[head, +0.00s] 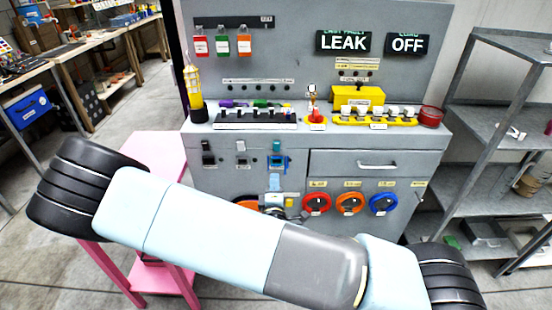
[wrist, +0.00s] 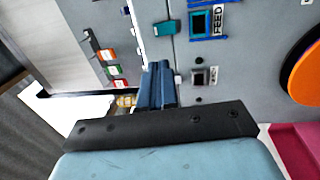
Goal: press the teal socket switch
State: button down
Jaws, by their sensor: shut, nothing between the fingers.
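The teal socket switch (wrist: 200,22) shows near the top of the wrist view. It has a teal frame, a dark centre and a FEED label beside it, with a teal block (wrist: 165,28) to its left. In the head view teal parts of it (head: 277,146) show on the grey cabinet front, right of a white-framed and a black switch. My gripper (wrist: 160,68) is shut and empty, its dark blue fingers pointing at the panel, below the teal block in the wrist view. I cannot tell how far the fingertips are from the panel. My arm hides part of the lower cabinet.
A black switch (head: 207,153) is further left in the head view. An orange disc (wrist: 304,72) is below the switches. A drawer (head: 350,163) and a pink stand (head: 150,150) flank the area.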

aim_at(275, 145)
jog(key=w, duration=0.4)
jog(key=w+r, duration=0.1)
jog(key=w, duration=0.8)
jog(key=shift+w+d+r, duration=0.2)
jog(key=shift+w+r, duration=0.15)
jog(key=shift+w, duration=0.05)
